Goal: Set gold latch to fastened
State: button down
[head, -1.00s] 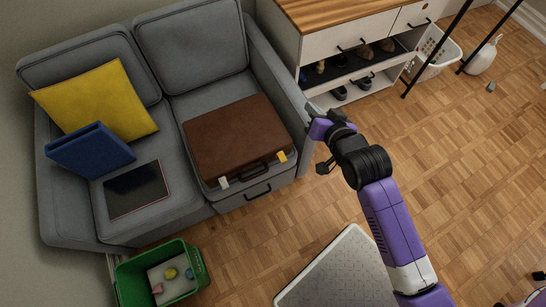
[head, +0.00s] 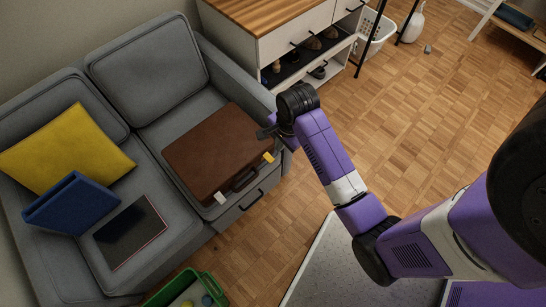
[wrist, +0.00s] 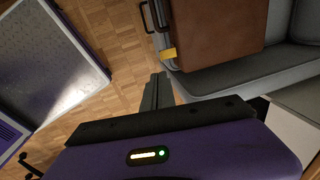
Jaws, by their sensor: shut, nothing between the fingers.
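A brown suitcase (head: 212,148) lies flat on the sofa seat, with its dark handle (head: 245,180) on the front side. The gold latch (head: 268,157) is a small yellow tab at the right end of that front edge. It also shows in the wrist view (wrist: 168,54); I cannot tell whether it is fastened. A pale latch (head: 219,198) sits at the left end. My gripper (head: 263,132) is beside the suitcase's right side, near the gold latch. In the wrist view its fingers (wrist: 160,78) are shut and empty, apart from the latch.
The grey sofa (head: 185,110) also holds a yellow cushion (head: 65,148), a blue binder (head: 72,203) and a dark tablet (head: 130,232). A green bin (head: 160,297) stands on the floor in front. A white cabinet (head: 285,43) stands beyond the sofa arm. The wooden floor at right is largely clear.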

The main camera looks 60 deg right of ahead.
aim_at(273, 161)
jog(key=shift+f, duration=0.1)
jog(key=f, duration=0.4)
jog(key=w+f+b, duration=0.1)
jog(key=f, duration=0.4)
jog(key=w+f+b, duration=0.1)
jog(key=f, duration=0.3)
jog(key=shift+w+d+f, duration=0.25)
jog(key=shift+d+f, duration=0.05)
jog(key=shift+d, duration=0.1)
